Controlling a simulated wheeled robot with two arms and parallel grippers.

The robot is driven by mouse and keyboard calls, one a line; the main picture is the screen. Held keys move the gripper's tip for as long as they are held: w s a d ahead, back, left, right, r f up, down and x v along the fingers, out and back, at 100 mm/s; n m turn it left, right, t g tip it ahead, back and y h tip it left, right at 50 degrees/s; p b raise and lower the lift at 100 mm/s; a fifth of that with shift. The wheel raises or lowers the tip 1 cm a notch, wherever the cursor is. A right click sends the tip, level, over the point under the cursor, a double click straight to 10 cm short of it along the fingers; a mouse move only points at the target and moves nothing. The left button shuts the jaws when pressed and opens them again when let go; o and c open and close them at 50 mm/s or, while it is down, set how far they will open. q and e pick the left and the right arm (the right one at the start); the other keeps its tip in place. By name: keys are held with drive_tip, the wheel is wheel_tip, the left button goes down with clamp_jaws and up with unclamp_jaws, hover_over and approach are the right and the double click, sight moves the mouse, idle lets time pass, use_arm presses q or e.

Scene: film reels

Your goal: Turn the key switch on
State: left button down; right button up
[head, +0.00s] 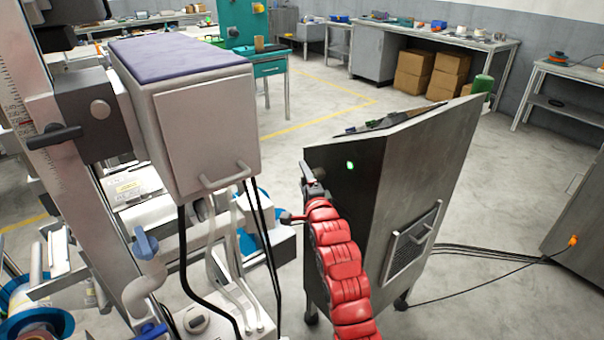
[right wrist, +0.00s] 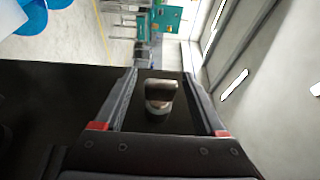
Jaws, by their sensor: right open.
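The key switch (right wrist: 161,97) is a small metallic knob on the dark face of the console. In the right wrist view it stands between the two fingers, with a gap on each side. My right gripper (head: 309,175) is open at the left side of the slanted-top console cabinet (head: 430,160), at the end of the red arm. In the head view the gripper hides the switch. A small green light (head: 350,165) glows on the same dark face, right of the gripper. My left gripper is not in view.
A large machine with a white box (head: 205,130) and hanging black cables stands close to the left of my right arm. Cables (head: 490,250) run along the floor right of the console. The floor behind the console is open.

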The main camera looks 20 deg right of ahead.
drive_tip(key=shift+w, duration=1.1)
clamp_jaws()
